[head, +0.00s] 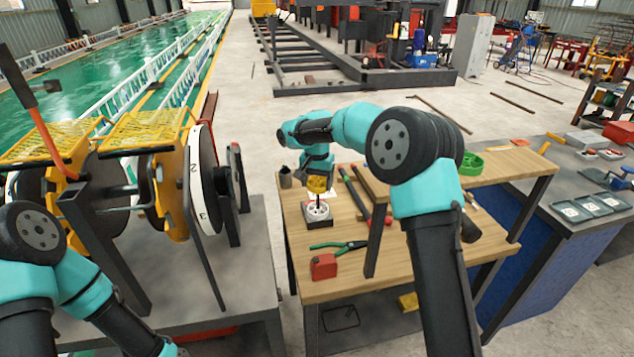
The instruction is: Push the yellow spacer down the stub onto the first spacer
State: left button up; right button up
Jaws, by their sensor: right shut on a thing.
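My right gripper (318,174) points down over the wooden bench and is shut on the yellow spacer (318,186). Under it a thin dark stub (318,201) stands upright, and the yellow spacer appears to be in line with its top. A round white piece (316,212), which looks like the first spacer, lies around the stub's foot on a dark block (318,224). A gap shows between the yellow spacer and the white piece. The view is too small to tell how far the stub enters the yellow spacer. My left gripper is out of view below the frame.
Red and green bars lie to the right. A machine with large discs (202,180) stands at left.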

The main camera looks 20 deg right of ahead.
aim_at(317, 210)
jog(key=shift+f, duration=4)
dwell(0.8)
jog(key=o, duration=1.1)
notch_tip(317, 210, up, 17)
jog(key=shift+r, duration=0.2)
jog(key=shift+f, duration=0.15)
dwell(0.5)
